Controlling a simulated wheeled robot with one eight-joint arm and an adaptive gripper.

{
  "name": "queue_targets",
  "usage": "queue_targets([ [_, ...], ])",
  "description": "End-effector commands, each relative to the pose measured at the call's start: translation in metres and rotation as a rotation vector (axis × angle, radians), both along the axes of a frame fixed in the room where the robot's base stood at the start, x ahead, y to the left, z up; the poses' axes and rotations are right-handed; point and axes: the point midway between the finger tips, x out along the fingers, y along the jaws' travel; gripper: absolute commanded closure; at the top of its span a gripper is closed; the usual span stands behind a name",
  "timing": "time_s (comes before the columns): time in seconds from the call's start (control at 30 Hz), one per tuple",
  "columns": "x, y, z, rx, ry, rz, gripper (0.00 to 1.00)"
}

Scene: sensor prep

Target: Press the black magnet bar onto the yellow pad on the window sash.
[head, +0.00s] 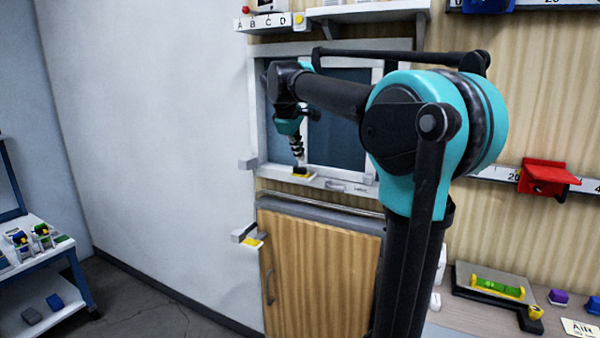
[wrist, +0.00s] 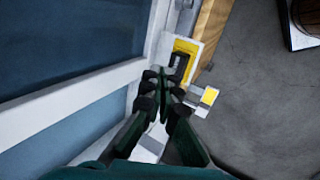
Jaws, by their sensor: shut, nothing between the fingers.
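The yellow pad (head: 296,178) lies on the white lower rail of the window sash (head: 264,168). The pad also shows in the wrist view (wrist: 187,46). The black magnet bar (head: 302,171) appears to rest on the pad; in the wrist view the dark bar (wrist: 178,66) lies over the yellow, partly hidden by my fingers. My gripper (head: 299,160) is shut with nothing between its fingers and points down just above the bar. In the wrist view, my fingertips (wrist: 170,88) are close to the bar; whether they touch it, I cannot tell.
A cabinet (head: 320,270) stands below the window. A bracket with a yellow patch (head: 250,240) sticks out at the cabinet's upper left. A lettered shelf (head: 262,23) hangs above. A bench with a green level (head: 498,286) is at the lower right.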

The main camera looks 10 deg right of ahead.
Motion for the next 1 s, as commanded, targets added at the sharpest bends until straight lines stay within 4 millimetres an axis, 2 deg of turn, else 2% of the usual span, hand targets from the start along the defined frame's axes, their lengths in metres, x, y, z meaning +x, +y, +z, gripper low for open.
queue_targets([
  [0.5,0.000,0.000,0.027,0.000,0.000,0.000,1.00],
  [1.0,0.000,0.000,0.029,0.000,0.000,0.000,1.00],
])
